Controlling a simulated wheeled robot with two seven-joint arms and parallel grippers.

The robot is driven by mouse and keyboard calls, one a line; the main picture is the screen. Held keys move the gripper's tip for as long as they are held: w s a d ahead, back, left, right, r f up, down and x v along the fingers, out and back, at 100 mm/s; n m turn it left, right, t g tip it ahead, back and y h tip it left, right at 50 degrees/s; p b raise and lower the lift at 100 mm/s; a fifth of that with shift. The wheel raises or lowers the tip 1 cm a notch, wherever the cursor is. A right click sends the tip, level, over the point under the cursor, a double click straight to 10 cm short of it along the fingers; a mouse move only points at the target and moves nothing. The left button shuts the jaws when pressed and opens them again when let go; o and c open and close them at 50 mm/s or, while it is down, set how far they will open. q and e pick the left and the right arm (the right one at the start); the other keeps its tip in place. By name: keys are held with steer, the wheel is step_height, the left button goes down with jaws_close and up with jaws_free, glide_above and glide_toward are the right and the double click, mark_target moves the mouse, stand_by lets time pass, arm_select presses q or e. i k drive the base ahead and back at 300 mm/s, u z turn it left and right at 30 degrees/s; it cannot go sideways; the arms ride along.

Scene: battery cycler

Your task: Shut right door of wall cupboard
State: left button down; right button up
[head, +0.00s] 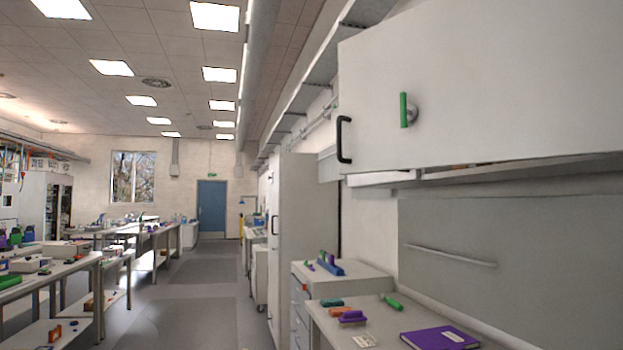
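The wall cupboard's white door (480,95) fills the upper right of the head view. It has a black bar handle (344,139) near its left edge. The door appears to stand off the cupboard, with a strip of the shelf and small items (460,166) showing below its lower edge. How far it is open I cannot tell; its right end is cut off by the frame. A green bar (404,110) on a round grey mount sits on the door's face. Neither of my grippers is in view.
Below is a bench (400,325) with a purple notebook (440,338) and small coloured items. A drawer unit (345,278) and a tall cabinet (305,210) stand beyond it. The aisle floor (195,300) is clear; benches (50,280) line the left.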

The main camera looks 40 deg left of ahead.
mark_target(488, 80)
steer(key=u, duration=2)
steer(key=i, duration=1.5)
steer(key=z, duration=1.6)
